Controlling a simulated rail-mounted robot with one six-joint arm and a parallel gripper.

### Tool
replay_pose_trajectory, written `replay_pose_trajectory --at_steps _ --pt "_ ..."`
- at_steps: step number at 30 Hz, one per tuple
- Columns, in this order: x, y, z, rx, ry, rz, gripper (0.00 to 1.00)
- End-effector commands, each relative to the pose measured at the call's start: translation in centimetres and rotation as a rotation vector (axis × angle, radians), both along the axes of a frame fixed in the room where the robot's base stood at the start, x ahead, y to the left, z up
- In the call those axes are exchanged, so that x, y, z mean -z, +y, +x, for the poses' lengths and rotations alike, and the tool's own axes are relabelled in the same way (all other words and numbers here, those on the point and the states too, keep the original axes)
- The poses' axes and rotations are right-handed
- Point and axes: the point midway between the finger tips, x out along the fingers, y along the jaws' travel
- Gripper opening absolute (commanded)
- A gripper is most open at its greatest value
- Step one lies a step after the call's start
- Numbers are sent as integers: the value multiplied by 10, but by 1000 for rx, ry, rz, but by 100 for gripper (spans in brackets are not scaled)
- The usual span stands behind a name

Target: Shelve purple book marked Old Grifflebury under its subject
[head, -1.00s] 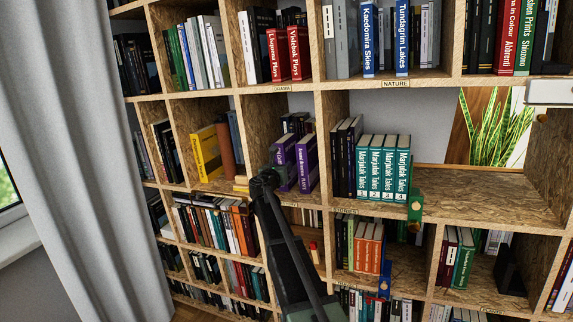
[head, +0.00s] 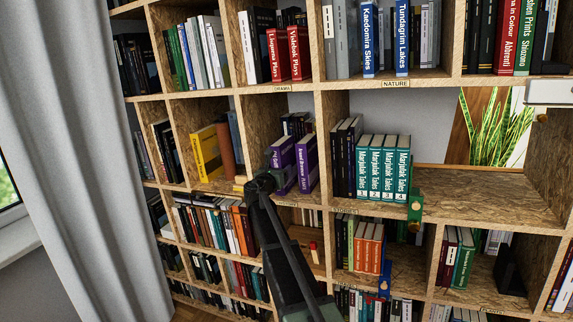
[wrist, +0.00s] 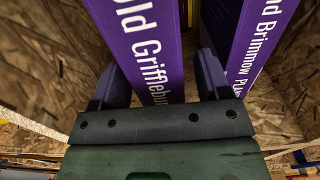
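The purple book marked Old Grifflebury (head: 282,158) stands upright in a middle-row compartment. Its spine (wrist: 146,45) fills the top middle of the wrist view. A second purple book, with "Brimmow" on its spine (head: 307,163), stands to its right and also shows in the wrist view (wrist: 252,40). My gripper (head: 268,182) is at the front of this compartment. In the wrist view my gripper (wrist: 165,85) is open, one finger on each side of the Old Grifflebury spine. A gap shows between the spine and the right finger; contact on the left is unclear.
Compartment walls stand close on both sides. Teal Marjulak Tales books (head: 384,168) fill part of the compartment to the right, with bare shelf (head: 470,190) beyond them. Labels on shelf edges read DRAMA (head: 283,89), NATURE (head: 396,84) and STORIES (head: 345,211). Red plays (head: 287,55) stand above.

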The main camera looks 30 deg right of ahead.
Motion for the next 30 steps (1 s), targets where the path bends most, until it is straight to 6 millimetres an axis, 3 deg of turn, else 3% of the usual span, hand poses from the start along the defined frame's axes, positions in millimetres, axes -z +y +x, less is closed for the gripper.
replay_pose_trajectory --at_steps 5,7,30 --pt "0 0 0 0 0 0 72" --pt "0 0 0 0 0 1 66" --pt "0 -16 13 -1 0 0 66"
